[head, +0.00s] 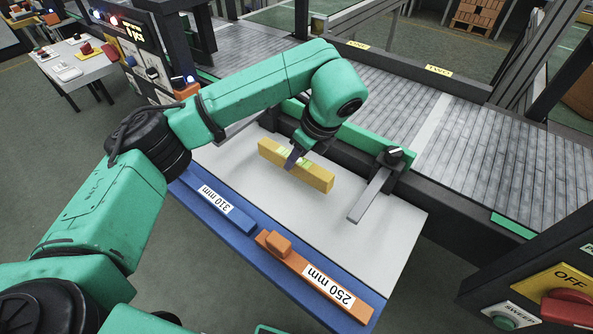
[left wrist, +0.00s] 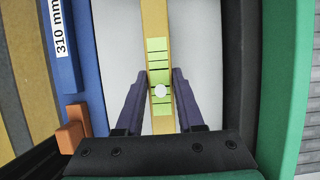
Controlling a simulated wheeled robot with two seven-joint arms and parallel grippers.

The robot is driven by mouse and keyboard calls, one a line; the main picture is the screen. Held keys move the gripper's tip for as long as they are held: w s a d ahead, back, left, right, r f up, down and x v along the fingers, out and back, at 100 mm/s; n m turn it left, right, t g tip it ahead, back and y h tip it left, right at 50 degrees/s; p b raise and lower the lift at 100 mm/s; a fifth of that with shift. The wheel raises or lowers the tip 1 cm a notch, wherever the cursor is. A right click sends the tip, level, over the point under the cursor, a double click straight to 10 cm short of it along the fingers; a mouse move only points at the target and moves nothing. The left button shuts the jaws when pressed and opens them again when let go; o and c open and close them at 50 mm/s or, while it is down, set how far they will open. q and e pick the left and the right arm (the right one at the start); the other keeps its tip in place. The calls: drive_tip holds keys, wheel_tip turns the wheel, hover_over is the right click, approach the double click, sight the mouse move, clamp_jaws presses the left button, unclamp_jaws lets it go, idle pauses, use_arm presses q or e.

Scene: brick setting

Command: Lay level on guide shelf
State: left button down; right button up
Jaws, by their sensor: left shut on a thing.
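The level is a yellow bar (head: 318,177) with a green vial in its middle; it also shows in the left wrist view (left wrist: 154,18), with a pale round bubble on the green. My left gripper (head: 292,160) is shut on the level near its middle, one finger on each side. The level is over the pale worktop (head: 290,215); I cannot tell whether it touches it. A blue shelf (head: 262,250) runs along the worktop's front edge. On it are a blue guide marked 310 mm (head: 225,207) and an orange guide marked 250 mm (head: 300,268). My right gripper is out of view.
A grey bar with a dark clamp (head: 373,190) sits on the worktop right of the level. A green fence (head: 345,132) stands behind. A slatted roller bed (head: 460,140) lies beyond. A control panel with OFF button (head: 568,305) is at the lower right.

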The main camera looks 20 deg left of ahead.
sight(296, 168)
use_arm(q)
drive_tip(key=f, duration=0.3)
drive_tip(key=shift+s, duration=0.25)
drive_tip(key=shift+f, duration=0.35)
drive_tip(key=shift+w, duration=0.1)
drive_tip(key=c, duration=0.5)
unclamp_jaws()
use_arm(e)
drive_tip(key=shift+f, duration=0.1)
use_arm(q)
drive_tip(key=shift+r, duration=0.15)
drive_tip(key=shift+d+r, duration=0.2)
drive_tip(key=shift+r, duration=0.15)
drive_tip(key=p+v, duration=0.1)
drive_tip(key=v, duration=1)
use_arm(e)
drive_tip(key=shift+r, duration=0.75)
use_arm(q)
drive_tip(key=shift+p, duration=0.3)
